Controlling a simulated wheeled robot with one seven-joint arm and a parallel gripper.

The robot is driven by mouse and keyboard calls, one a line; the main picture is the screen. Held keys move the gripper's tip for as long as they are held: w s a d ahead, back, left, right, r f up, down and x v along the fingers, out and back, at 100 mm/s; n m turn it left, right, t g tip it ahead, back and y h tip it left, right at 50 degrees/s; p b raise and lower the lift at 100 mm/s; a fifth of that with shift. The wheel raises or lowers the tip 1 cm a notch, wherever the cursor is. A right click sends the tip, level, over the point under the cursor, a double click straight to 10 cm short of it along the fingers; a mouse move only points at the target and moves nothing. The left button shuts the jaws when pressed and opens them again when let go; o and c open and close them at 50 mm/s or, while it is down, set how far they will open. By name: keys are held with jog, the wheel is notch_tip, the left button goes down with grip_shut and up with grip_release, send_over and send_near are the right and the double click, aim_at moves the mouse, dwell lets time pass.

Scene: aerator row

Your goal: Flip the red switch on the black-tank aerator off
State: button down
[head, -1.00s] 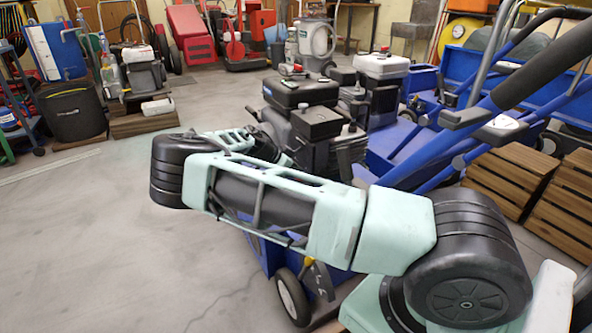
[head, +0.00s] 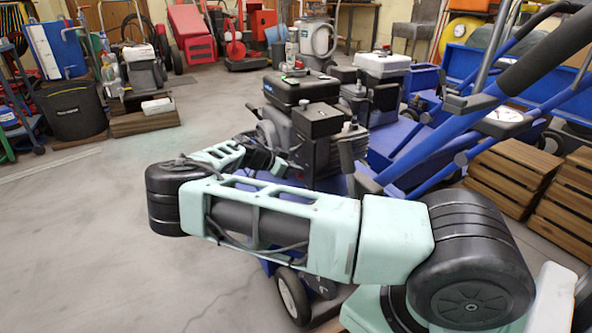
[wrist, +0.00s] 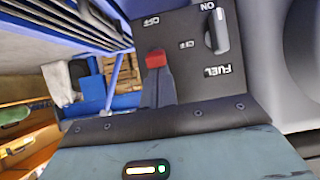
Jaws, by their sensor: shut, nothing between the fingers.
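The black-tank aerator (head: 302,88) stands right of centre in the head view, with a dark engine on a blue frame. In the wrist view its dark panel (wrist: 190,88) fills the middle, with lettering upside down. The red switch (wrist: 155,59) is on this panel, below an OFF mark. My gripper (wrist: 157,72) is shut and empty, its dark fingertips right at the red switch. I cannot tell whether they touch it. In the head view my arm reaches to the engine's near left side, and the switch does not show there.
A FUEL knob (wrist: 216,31) sits right of the switch on the same panel. A white-tank aerator (head: 382,65) stands just behind. Blue handlebars (head: 440,140) and wooden crates (head: 510,170) are at the right. The floor (head: 90,240) at the left is clear.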

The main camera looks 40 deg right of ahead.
jog(key=shift+w+a+f+h+b, duration=0.1)
jog(key=shift+a+f+h+b, duration=0.1)
jog(key=shift+f+h+b, duration=0.15)
jog(key=shift+w+a+f+b, duration=0.1)
jog(key=shift+a+f+b, duration=0.3)
jog(key=shift+f+b, duration=0.25)
jog(key=shift+r, duration=0.1)
jog(key=shift+r+p, duration=0.4)
jog(key=shift+r, duration=0.3)
